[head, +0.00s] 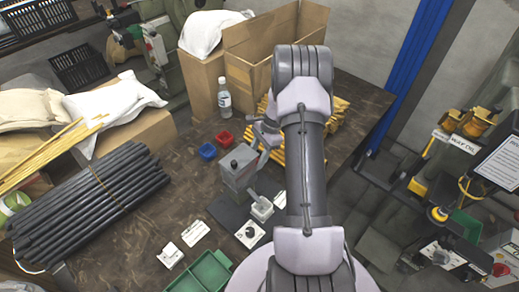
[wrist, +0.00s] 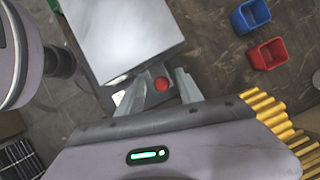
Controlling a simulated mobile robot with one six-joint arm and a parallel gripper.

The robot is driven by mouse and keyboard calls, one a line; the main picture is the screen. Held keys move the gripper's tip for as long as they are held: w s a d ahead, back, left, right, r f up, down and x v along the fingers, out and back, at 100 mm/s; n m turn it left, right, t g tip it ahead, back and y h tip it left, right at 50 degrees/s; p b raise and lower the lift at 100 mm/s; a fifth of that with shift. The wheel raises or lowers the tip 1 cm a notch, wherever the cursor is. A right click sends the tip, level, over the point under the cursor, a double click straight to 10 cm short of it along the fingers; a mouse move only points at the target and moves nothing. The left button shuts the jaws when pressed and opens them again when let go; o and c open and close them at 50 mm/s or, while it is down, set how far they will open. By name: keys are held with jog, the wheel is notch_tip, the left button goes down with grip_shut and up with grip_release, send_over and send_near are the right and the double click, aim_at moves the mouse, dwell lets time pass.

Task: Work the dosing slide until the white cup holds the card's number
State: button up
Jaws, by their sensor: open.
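The grey dosing box (head: 238,168) stands on the table on a dark base plate (head: 228,211). A light grey block (head: 260,208) sits at its front right. In the wrist view, a large pale grey box top (wrist: 120,35) fills the upper left. My gripper (wrist: 160,76) is open beside it, with a red knob (wrist: 161,84) between its fingers; contact cannot be told. A white square piece with a dark round middle (head: 249,235) lies in front of the box; I cannot tell whether it is the cup.
A blue bin (head: 207,151) and a red bin (head: 224,138) stand behind the box. A green tray (head: 203,272) is at the front edge. Black rods (head: 90,205) lie at left, with yellow sticks (wrist: 283,118) near my gripper. A bottle (head: 224,97) stands behind.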

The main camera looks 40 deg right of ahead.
jog(key=p+v, duration=0.4)
jog(key=v, duration=1.3)
jog(key=shift+a, duration=0.1)
jog(key=shift+s+a+r+p, duration=0.1)
jog(key=shift+r+p, duration=0.05)
jog(key=shift+p, duration=0.3)
jog(key=shift+c, duration=1.4)
jog(key=a+f+m, duration=0.2)
jog(key=f, duration=0.3)
jog(key=a+f+m+t, duration=0.1)
jog(key=a+f+m, duration=0.1)
jog(key=f, duration=0.4)
jog(key=w+a+f+m+t+h+b, duration=0.1)
jog(key=f+m, duration=0.1)
jog(key=f, duration=0.3)
jog(key=shift+a+f, duration=0.25)
jog(key=shift+a, duration=0.15)
grip_shut()
